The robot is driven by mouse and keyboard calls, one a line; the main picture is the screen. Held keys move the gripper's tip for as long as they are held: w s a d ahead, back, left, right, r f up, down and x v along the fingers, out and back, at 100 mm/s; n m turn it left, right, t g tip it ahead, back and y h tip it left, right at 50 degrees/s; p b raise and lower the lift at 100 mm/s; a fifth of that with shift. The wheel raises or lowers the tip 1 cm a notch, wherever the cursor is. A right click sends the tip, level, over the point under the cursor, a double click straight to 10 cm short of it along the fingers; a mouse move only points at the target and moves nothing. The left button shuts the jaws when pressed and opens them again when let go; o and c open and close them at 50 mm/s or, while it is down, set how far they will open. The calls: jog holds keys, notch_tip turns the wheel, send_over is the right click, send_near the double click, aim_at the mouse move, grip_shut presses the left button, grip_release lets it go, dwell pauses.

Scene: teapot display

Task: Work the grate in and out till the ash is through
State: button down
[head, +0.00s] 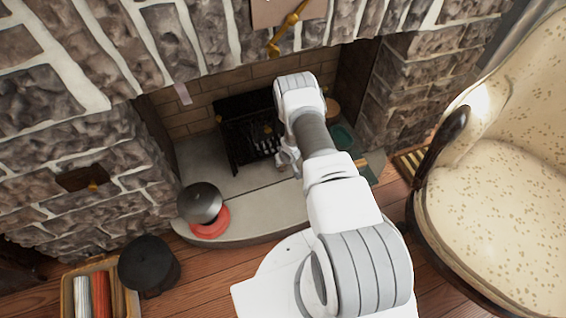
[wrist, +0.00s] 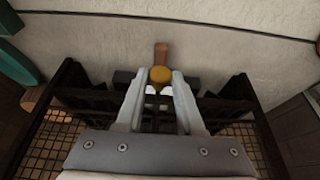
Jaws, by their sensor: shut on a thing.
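The black grate (head: 250,130) stands in the fireplace opening on the pale stone hearth. In the wrist view its dark bars and mesh sides (wrist: 75,110) spread to both sides of my fingers. My gripper (wrist: 160,82) is shut on a small brass-coloured knob (wrist: 159,74) at the front of the grate. A short brown piece (wrist: 161,52) shows just beyond the knob; I cannot tell if they are joined. In the head view my gripper (head: 288,162) is low at the grate's front, partly hidden by my arm. I cannot make out any ash.
A dark grey domed object (head: 200,203) sits over a red ring (head: 211,222) on the hearth's left. A green object (head: 344,137) is right of my arm. A black pot (head: 148,264) and a patterned armchair (head: 500,190) stand on the floor. The hearth's middle is bare.

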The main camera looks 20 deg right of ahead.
dwell(0.6)
jog(key=shift+w+a+f, duration=0.1)
jog(key=shift+w+a, duration=0.05)
jog(key=shift+w, duration=2.1)
jog(key=c, duration=0.6)
grip_release()
jog(key=shift+o, duration=0.2)
jog(key=p+v, duration=0.7)
jog(key=v, duration=1)
jog(key=shift+s+r+p, duration=0.15)
jog(key=shift+r+p, duration=0.15)
jog(key=shift+p, duration=0.1)
